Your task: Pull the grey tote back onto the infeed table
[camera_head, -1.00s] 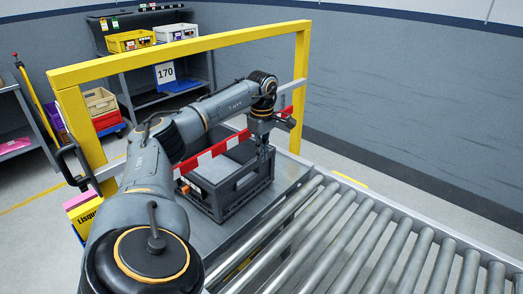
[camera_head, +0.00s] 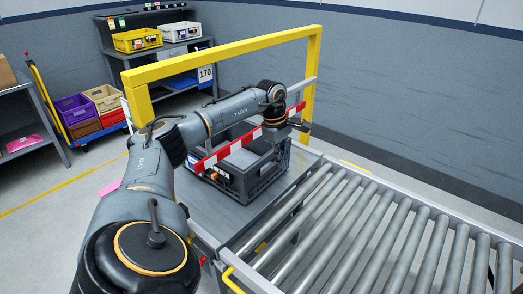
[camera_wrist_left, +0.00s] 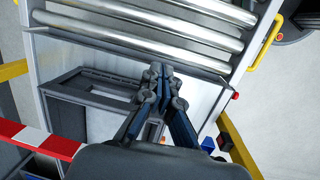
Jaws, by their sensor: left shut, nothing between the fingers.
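The dark grey tote (camera_head: 262,182) stands on the infeed table (camera_head: 222,212) behind the roller bed, partly under the red-and-white striped bar (camera_head: 232,147). Part of it is hidden by my left arm and the bar. My left gripper (camera_head: 285,160) is shut and empty, pointing down at the tote's right end; I cannot tell whether it touches the rim. In the left wrist view the closed fingers (camera_wrist_left: 161,74) are beside the tote's rim (camera_wrist_left: 110,78), with bare table towards the rollers. My right gripper is not in view.
A yellow frame (camera_head: 230,53) stands over the table, with the striped bar below its top beam. The roller conveyor (camera_head: 345,230) runs off to the lower right and is empty. Shelves with crates (camera_head: 137,40) and a blue cart (camera_head: 110,117) stand at the back left.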

